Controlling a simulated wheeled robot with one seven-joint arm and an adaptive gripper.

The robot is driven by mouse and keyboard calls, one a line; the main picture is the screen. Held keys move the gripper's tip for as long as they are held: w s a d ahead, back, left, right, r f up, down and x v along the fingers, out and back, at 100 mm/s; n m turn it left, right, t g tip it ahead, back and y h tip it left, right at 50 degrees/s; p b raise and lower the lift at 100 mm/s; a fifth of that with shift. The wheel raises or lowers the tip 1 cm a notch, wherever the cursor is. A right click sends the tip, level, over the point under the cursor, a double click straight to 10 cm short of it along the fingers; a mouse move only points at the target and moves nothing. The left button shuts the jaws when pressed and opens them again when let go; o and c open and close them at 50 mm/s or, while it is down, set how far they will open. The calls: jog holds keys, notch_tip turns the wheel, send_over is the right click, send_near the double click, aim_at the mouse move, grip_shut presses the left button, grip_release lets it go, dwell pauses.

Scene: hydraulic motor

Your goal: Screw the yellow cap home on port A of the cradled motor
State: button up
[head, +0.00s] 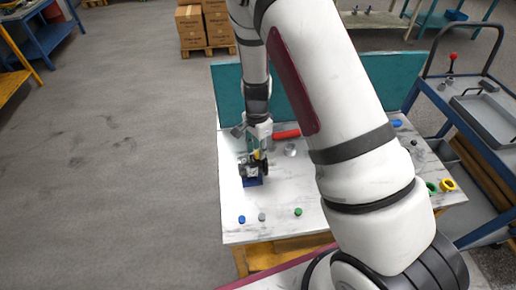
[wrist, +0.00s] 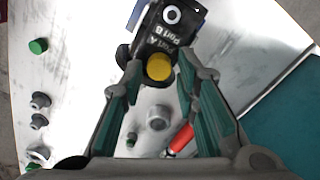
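The black motor (head: 262,172) sits in a blue cradle (head: 252,182) on the white table. In the wrist view the motor (wrist: 158,44) shows "Port A" and "Port B" lettering, with a pale ring at port B (wrist: 171,14). The yellow cap (wrist: 159,67) is at the port A end; whether it is threaded or only resting there I cannot tell. My gripper (wrist: 159,66) is open, its green-padded fingers on either side of the cap with gaps visible. In the head view my gripper (head: 256,150) points down over the motor and partly hides it.
A green cap (head: 298,212), a blue cap (head: 242,219) and a grey piece (head: 262,217) lie near the front edge. A grey cylinder (wrist: 158,118) and a red-handled object (wrist: 181,138) lie near the motor. A grey trolley (head: 480,118) stands at right.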

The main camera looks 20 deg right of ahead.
jog(key=n, duration=0.2)
jog(key=shift+n, duration=0.3)
jog(key=shift+s, duration=0.1)
dwell(0.3)
grip_shut()
jog(key=m, duration=0.3)
jog(key=shift+f+m, duration=0.1)
jog(key=shift+m, duration=1.3)
